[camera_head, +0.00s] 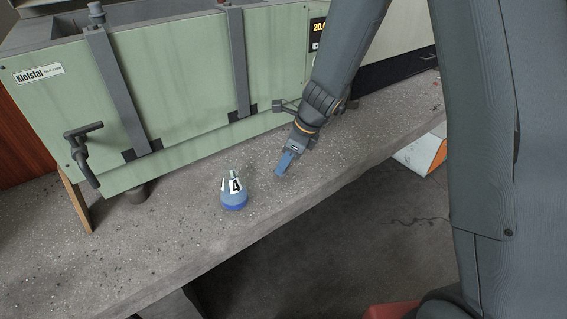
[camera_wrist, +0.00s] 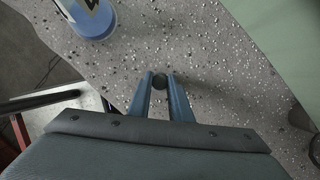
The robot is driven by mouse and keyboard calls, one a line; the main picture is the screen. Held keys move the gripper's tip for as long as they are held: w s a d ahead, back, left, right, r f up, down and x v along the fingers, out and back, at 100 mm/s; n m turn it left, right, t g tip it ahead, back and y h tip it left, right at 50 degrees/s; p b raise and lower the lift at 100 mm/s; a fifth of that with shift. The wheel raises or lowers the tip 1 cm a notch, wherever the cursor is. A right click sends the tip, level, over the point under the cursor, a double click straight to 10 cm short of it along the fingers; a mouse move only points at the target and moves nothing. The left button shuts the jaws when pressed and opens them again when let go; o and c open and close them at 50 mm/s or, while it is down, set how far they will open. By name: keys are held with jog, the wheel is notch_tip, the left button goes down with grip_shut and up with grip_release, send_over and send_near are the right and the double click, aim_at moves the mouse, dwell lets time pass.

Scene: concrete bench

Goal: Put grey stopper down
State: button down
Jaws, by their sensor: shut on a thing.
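My gripper (camera_head: 284,164) is low over the concrete bench (camera_head: 185,235), to the right of the flask. In the wrist view its two blue fingers (camera_wrist: 160,84) are closed on the grey stopper (camera_wrist: 160,82), a small dark round piece between the fingertips. The stopper cannot be made out in the head view. I cannot tell whether it touches the bench.
A large pale green machine (camera_head: 185,85) with a black handle (camera_head: 82,150) stands along the back of the bench. The bench's front edge drops to the floor below. Bare bench lies around my gripper and left of the flask.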

jog(key=c, duration=1.5)
grip_release()
jog(key=shift+r, duration=0.1)
jog(key=p+v, duration=0.1)
jog(key=v, duration=1.1)
jog(key=s+d+n+h, duration=0.1)
jog(key=s+d+n, duration=0.3)
jog(key=s+n, duration=0.3)
jog(key=s+d+n+g+h, duration=0.1)
jog(key=s+d+n, duration=0.4)
jog(key=s+n, duration=0.1)
jog(key=s+d+n+h, duration=0.2)
jog(key=s+d+n, duration=0.3)
jog(key=s+n, duration=0.2)
jog(key=shift+s+r+n+g, duration=0.15)
jog(key=shift+s+n+g, duration=0.25)
jog(key=shift+n, duration=0.3)
